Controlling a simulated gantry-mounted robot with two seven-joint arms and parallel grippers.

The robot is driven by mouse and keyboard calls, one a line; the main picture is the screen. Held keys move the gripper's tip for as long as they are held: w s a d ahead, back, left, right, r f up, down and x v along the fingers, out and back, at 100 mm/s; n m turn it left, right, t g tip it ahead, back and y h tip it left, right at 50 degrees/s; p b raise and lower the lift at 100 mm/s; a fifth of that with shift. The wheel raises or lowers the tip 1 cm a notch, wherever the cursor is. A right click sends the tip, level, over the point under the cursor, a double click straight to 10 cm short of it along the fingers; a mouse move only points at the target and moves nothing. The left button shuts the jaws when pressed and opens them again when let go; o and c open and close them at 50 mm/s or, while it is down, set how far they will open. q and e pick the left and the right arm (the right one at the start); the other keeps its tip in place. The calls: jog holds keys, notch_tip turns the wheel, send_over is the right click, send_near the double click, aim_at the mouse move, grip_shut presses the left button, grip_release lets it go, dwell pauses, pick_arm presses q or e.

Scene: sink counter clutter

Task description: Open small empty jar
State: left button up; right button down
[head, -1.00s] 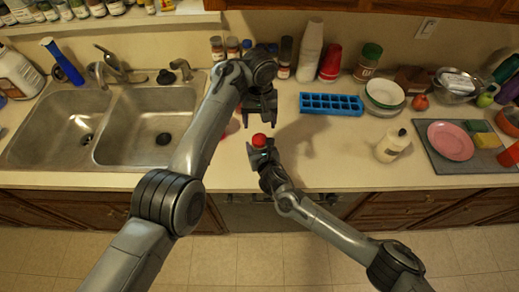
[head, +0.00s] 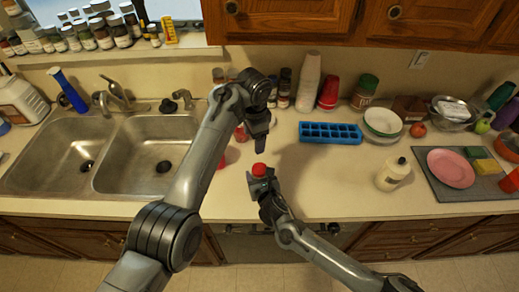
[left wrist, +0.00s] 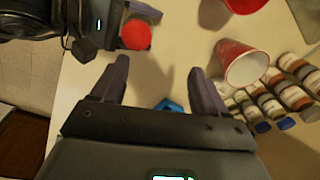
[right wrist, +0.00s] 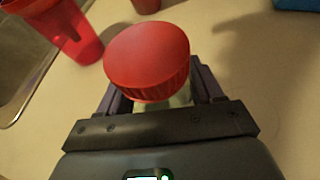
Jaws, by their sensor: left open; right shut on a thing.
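The small jar shows mostly as its red ribbed lid (head: 259,170). In the right wrist view the lid (right wrist: 147,55) faces the camera, with a strip of pale jar body (right wrist: 165,103) below it between the fingers. My right gripper (head: 263,181) is shut on the jar body, with the lid sticking up clear of the fingers. The lid (left wrist: 136,34) also shows at the upper left of the left wrist view. My left gripper (left wrist: 163,78) is open and empty. In the head view it points down (head: 262,143) a little behind and above the jar.
Red cups (left wrist: 245,65) stand beside the left gripper. Several bottles (left wrist: 285,90) line the wall. The double sink (head: 145,155) is at left.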

aim_at(259, 168)
pick_arm(q)
jog(key=s+f+m, duration=0.1)
jog(key=m, duration=0.5)
jog(key=d+f+m, duration=0.1)
jog(key=m, duration=0.5)
jog(key=s+f+m+g, duration=0.1)
jog(key=m, duration=0.5)
jog(key=shift+s+d, duration=0.3)
jog(key=shift+f, duration=4)
jog(key=c, duration=1.1)
jog(key=n, duration=0.3)
